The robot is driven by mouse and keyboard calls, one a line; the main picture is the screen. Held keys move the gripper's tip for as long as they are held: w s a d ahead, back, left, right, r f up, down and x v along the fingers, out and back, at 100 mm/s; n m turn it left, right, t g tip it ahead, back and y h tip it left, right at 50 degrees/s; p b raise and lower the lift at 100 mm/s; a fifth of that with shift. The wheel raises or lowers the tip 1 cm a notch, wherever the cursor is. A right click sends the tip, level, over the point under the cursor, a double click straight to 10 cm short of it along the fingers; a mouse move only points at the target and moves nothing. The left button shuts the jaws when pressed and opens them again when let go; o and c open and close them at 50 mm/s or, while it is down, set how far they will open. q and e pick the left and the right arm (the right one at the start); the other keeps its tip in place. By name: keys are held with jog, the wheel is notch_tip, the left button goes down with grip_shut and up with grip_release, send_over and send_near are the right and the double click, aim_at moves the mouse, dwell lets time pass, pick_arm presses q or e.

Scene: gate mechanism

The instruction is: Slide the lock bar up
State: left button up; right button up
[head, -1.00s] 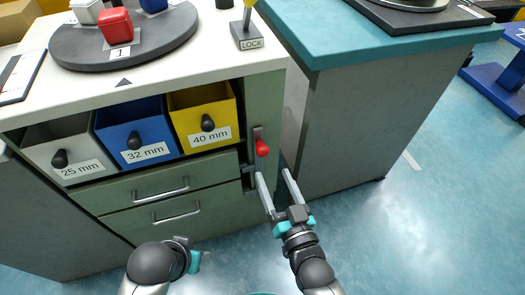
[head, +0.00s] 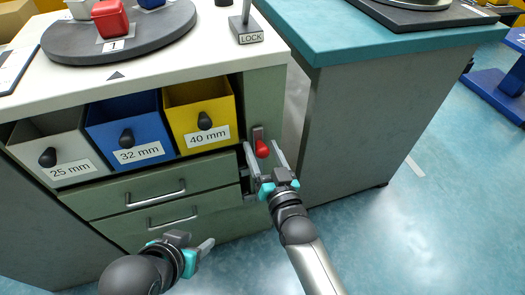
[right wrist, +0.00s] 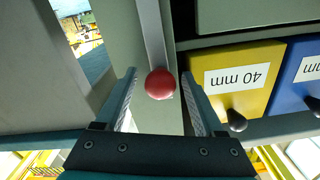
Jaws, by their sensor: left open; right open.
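The lock bar's red knob (head: 262,149) sits on a grey vertical plate (head: 257,133) on the cabinet's right front post. In the right wrist view the red knob (right wrist: 160,83) lies between the two fingers, with a gap to each, and the grey bar (right wrist: 154,35) runs from it. My right gripper (head: 262,148) is open, its fingers on either side of the knob; it also shows in the right wrist view (right wrist: 157,88). My left gripper (head: 207,246) is low in front of the cabinet, away from the bar, with one finger clearly seen.
Grey, blue (head: 127,131) and yellow (head: 203,118) bins and two drawers (head: 150,203) are left of the bar. A LOCK post (head: 246,28) stands on the cabinet top. A teal-topped counter (head: 340,35) is close on the right. Open floor lies at lower right.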

grip_shut()
dwell(0.7)
dwell(0.8)
